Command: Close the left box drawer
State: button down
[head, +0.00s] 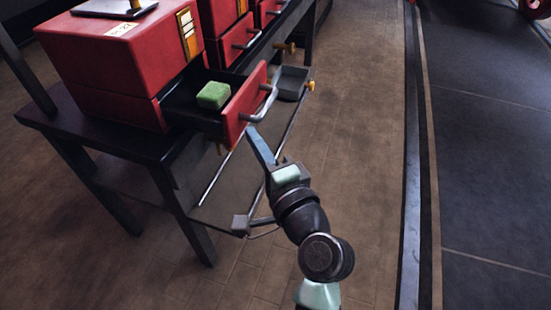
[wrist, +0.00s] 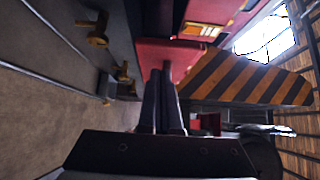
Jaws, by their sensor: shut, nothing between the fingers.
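The left red box (head: 105,60) stands on a dark table, with its drawer (head: 243,108) pulled out toward the right. A green block (head: 213,95) lies inside the drawer. The drawer has a red front and a grey bar handle (head: 266,103). My gripper (head: 252,133) is shut and empty, its fingertips close to the lower part of the drawer front, below the handle. In the wrist view, the shut fingers (wrist: 161,75) point at the red drawer front (wrist: 170,52). I cannot tell whether they touch it.
More red boxes with drawers (head: 232,45) stand behind along the table. A small grey tray (head: 291,82) sits low beyond the drawer. The brown floor (head: 350,130) right of the table is clear. A striped yellow-black panel (wrist: 245,75) shows in the wrist view.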

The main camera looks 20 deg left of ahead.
aim_at(173, 116)
jog(key=shift+a, duration=0.9)
jog(key=shift+r, duration=0.1)
jog(key=shift+a, duration=0.4)
jog(key=a+p, duration=0.2)
jog(key=a, duration=0.4)
jog(key=a+p, duration=0.3)
jog(key=a, duration=0.3)
jog(key=shift+w+a+r+p, duration=0.1)
jog(key=shift+w+a+p, duration=0.15)
jog(key=shift+p, duration=0.1)
jog(key=shift+s+a, duration=0.1)
jog(key=shift+a, duration=0.5)
